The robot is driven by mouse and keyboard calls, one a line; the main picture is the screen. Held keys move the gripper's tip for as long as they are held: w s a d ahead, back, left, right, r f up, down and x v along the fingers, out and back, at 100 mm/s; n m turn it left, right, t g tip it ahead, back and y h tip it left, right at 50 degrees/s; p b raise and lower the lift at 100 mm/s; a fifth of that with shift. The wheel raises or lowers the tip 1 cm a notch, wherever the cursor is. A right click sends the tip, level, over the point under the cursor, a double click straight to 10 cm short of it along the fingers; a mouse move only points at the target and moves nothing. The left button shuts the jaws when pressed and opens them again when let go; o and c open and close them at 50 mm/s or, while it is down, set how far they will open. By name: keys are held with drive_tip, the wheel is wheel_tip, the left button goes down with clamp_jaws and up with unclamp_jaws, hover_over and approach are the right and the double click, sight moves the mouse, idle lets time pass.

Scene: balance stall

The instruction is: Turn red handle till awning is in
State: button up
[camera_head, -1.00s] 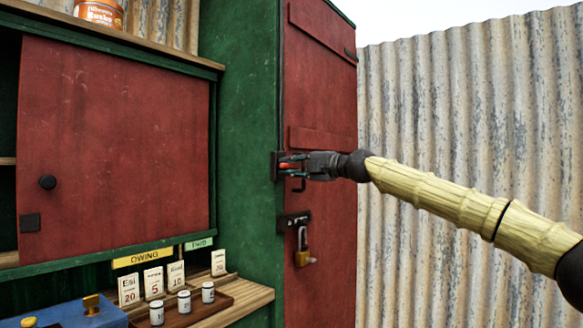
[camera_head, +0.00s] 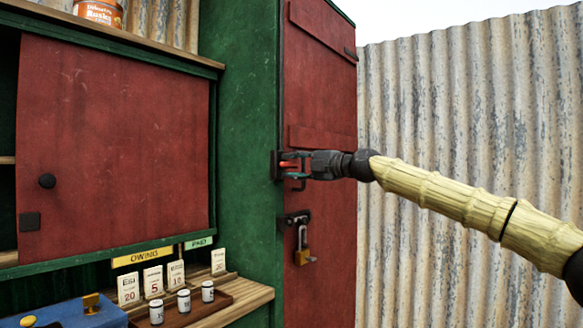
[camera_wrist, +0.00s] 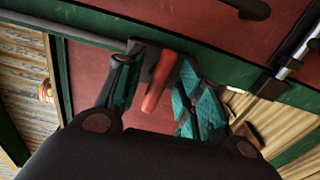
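The red handle (camera_head: 288,164) sits at a dark bracket on the front edge of the tall red door. In the wrist view the red handle (camera_wrist: 160,83) is a short bar beside a grey metal piece. My gripper (camera_head: 293,166) is at the handle, its teal fingers above and below it. In the wrist view the fingers of my gripper (camera_wrist: 157,68) stand on either side of the handle, with gaps showing, so it looks open around it. The awning is not recognisable in either view.
A green cabinet with a red panel (camera_head: 115,150) stands left, over a counter with price cards (camera_head: 153,281) and small cans (camera_head: 184,300). A corrugated metal wall (camera_head: 465,130) lies behind my arm.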

drive_tip(key=v, duration=1.1)
